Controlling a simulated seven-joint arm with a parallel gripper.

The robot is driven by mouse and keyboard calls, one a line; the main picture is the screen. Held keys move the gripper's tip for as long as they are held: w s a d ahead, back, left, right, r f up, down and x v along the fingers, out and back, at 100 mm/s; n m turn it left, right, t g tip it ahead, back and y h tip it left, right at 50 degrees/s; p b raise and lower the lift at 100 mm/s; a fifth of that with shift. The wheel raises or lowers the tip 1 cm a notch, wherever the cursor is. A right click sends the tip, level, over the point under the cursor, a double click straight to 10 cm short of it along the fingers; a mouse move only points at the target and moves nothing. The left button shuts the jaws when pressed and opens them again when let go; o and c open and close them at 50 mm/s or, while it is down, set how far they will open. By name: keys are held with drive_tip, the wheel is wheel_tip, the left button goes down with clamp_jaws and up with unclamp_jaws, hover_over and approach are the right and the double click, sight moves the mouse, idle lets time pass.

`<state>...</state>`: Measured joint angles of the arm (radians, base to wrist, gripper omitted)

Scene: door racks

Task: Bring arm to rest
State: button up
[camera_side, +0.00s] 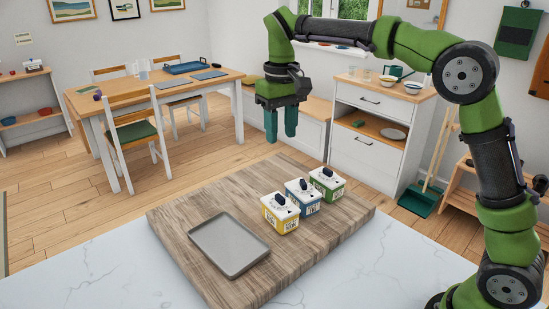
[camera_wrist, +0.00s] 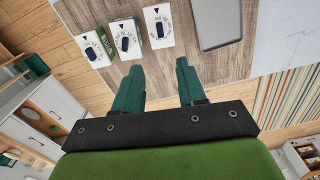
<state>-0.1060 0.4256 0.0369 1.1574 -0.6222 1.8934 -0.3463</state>
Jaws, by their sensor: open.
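My gripper (camera_side: 281,124) hangs in the air, pointing down, above the back part of the wooden board. Its two teal fingers are apart with nothing between them; they also show in the wrist view (camera_wrist: 156,85). My green and black arm arches from the right side of the side view. Three small boxes with black knobs on white tops stand in a row on the board, apart from the gripper: a yellow one (camera_side: 280,219), a blue one (camera_side: 303,203) and a green one (camera_side: 327,187).
The wooden board (camera_side: 190,251) lies on a white marble counter (camera_side: 120,270). An empty grey tray (camera_side: 229,245) lies on the board, left of the boxes. A dining table with chairs and a white cabinet (camera_side: 365,142) stand beyond. The air around my gripper looks clear.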

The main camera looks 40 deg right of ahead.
drive_tip(key=s+d+f+m+t+y, duration=0.1)
drive_tip(key=s+t, duration=0.2)
drive_tip(key=s, duration=0.8)
drive_tip(key=s+d+f+m+t+y, duration=0.1)
drive_tip(key=s+t, duration=0.3)
drive_tip(key=s, duration=0.7)
drive_tip(key=shift+s+d+f+m, duration=0.2)
drive_tip(key=shift+d+f+m, duration=0.15)
drive_tip(key=shift+f, duration=0.45)
